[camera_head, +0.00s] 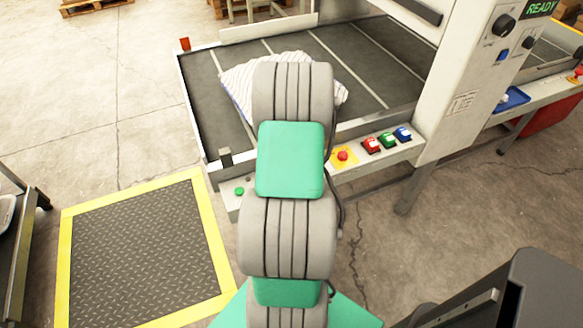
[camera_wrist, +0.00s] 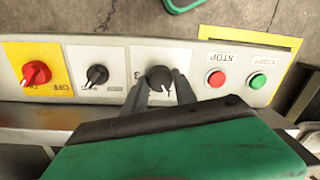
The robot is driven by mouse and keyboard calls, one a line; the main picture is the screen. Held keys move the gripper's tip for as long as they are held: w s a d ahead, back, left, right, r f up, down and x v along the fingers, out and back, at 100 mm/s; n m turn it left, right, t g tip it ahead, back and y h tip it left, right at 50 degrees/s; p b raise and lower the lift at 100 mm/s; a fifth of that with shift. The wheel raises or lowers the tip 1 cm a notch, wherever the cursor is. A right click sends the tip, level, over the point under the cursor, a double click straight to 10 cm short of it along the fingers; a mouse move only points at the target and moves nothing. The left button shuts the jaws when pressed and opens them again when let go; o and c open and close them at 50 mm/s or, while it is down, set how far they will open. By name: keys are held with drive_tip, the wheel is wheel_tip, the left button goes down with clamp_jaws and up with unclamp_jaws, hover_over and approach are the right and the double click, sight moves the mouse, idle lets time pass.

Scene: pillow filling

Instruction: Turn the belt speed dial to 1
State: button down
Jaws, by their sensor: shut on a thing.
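The black belt speed dial (camera_wrist: 159,78) sits on a pale plate on the control panel in the wrist view, which shows the panel upside down. My gripper (camera_wrist: 159,84) has one finger on each side of the dial and is shut on it. A "3" shows left of the dial, and a "1" seems to show at its lower right. I cannot tell clearly where its pointer stands. In the head view my arm hides the dial and my gripper.
Beside the dial are a small black switch (camera_wrist: 97,75), a red rotary knob (camera_wrist: 36,73), a red stop button (camera_wrist: 216,79) and a green start button (camera_wrist: 258,81). A striped pillow cover (camera_head: 240,85) lies on the dark conveyor belt (camera_head: 200,85).

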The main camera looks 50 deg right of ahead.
drive_tip(key=shift+w, duration=0.1)
idle(0.4)
drive_tip(key=c, duration=1)
unclamp_jaws()
drive_tip(key=shift+r, duration=0.1)
drive_tip(key=r, duration=0.7)
drive_tip(key=shift+d+r, duration=0.25)
drive_tip(key=shift+r, duration=0.05)
